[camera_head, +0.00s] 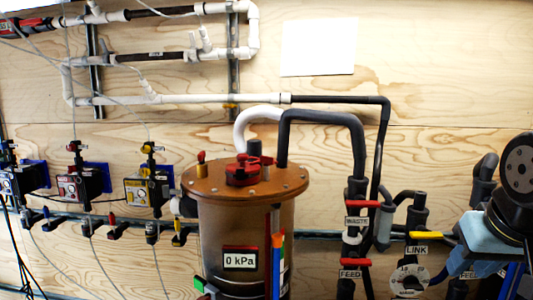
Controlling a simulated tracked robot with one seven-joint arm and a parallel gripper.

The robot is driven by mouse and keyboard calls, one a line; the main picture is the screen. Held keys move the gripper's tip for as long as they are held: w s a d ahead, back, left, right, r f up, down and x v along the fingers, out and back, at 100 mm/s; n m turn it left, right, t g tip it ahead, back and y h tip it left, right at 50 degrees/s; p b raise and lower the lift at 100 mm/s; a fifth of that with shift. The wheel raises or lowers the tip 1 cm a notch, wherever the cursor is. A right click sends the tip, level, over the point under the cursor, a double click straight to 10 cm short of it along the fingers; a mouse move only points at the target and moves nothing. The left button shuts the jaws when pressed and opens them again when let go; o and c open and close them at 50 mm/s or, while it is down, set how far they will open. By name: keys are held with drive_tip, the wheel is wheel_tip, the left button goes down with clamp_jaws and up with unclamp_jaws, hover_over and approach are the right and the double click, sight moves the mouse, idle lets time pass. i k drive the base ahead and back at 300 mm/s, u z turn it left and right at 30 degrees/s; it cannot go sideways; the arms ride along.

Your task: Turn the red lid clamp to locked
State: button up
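The red lid clamp (242,172) sits near the middle of the brown lid (211,183) on top of the cylindrical tank (220,225). Its exact turn is too small to read, and no lock marking is legible. A dark pipe stub stands just behind it. Part of my arm, black and pale blue, shows at the right edge, well apart from the tank. My gripper's fingers are not visible.
Black and white pipes (320,119) rise behind and right of the lid. A red-topped fitting (201,157) stands on the lid's left. The tank's display (240,259) reads 0 kPa. Labelled valves stand right of the tank, pumps (88,182) left. A plywood wall closes the back.

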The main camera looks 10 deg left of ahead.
sight(268, 161)
drive_tip(key=u, duration=0.15)
drive_tip(key=k, duration=0.75)
drive_tip(key=u, duration=0.7)
drive_tip(key=i, duration=1)
drive_tip(key=z, duration=0.05)
